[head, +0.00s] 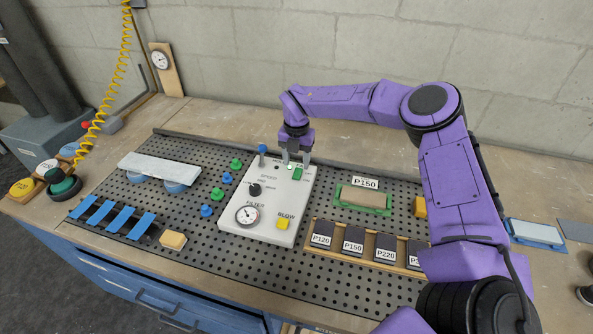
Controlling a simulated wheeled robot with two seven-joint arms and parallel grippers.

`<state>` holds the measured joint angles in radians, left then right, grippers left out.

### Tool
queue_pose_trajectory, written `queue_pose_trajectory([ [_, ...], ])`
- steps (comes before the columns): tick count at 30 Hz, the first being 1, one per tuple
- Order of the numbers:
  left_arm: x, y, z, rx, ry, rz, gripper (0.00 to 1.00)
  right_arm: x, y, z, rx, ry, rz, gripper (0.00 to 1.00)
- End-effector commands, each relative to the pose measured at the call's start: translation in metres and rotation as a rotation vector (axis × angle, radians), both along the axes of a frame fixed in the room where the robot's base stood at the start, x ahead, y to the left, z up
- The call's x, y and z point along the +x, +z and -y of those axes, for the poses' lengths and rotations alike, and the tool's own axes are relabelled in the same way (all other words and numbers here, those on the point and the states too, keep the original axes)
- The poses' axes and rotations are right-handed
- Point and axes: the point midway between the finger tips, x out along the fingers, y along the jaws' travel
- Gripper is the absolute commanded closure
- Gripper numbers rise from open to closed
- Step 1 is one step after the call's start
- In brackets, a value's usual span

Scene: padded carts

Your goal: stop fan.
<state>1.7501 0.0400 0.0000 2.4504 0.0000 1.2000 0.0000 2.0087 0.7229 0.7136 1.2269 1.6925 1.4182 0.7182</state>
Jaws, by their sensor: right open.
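The white control panel (280,205) lies on the black perforated board in the middle. It carries a black SPEED knob (255,190), a FILTER gauge (247,216), a yellow BLOW button (283,223) and a green switch (298,174) near its far right corner. My right gripper (296,163) comes down over the far right part of the panel. It is open and empty, with its fingertips close to the green switch; I cannot tell whether they touch it. The fan itself is not identifiable. My left gripper is out of view.
A tray of sanding blocks (340,256) lies right of the panel, with a green-framed P150 block (362,198) behind it. Green and blue knobs, a grey plate (160,168) and blue strips (120,217) are on the left. A wall stands behind the bench.

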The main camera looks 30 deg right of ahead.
Motion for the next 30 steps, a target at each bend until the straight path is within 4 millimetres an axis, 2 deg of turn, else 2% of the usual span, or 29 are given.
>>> queue_pose_trajectory([
  [3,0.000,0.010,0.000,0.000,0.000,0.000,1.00,-0.001,-0.023,0.000,0.000,0.000,-0.004,0.47],
  [7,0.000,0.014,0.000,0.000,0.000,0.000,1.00,0.000,-0.043,0.000,-0.001,0.000,-0.002,0.47],
  [10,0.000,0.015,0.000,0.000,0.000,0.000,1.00,0.000,-0.050,0.000,0.000,0.000,0.000,0.47],
  [17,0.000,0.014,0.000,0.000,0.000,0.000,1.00,0.000,-0.052,0.000,0.000,0.000,0.001,0.47],
  [18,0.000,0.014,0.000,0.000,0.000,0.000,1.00,0.000,-0.052,0.000,0.000,0.000,0.001,0.53],
  [22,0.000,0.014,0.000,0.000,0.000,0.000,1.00,0.000,-0.052,0.000,0.000,0.000,0.001,0.96],
  [23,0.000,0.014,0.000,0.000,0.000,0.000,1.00,0.000,-0.052,0.000,0.000,0.000,0.001,1.00],
  [27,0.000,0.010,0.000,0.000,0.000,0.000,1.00,0.001,-0.054,0.000,0.005,-0.001,-0.003,1.00],
  [30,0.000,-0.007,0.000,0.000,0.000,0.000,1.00,0.003,-0.059,0.003,0.041,-0.005,-0.036,1.00],
])
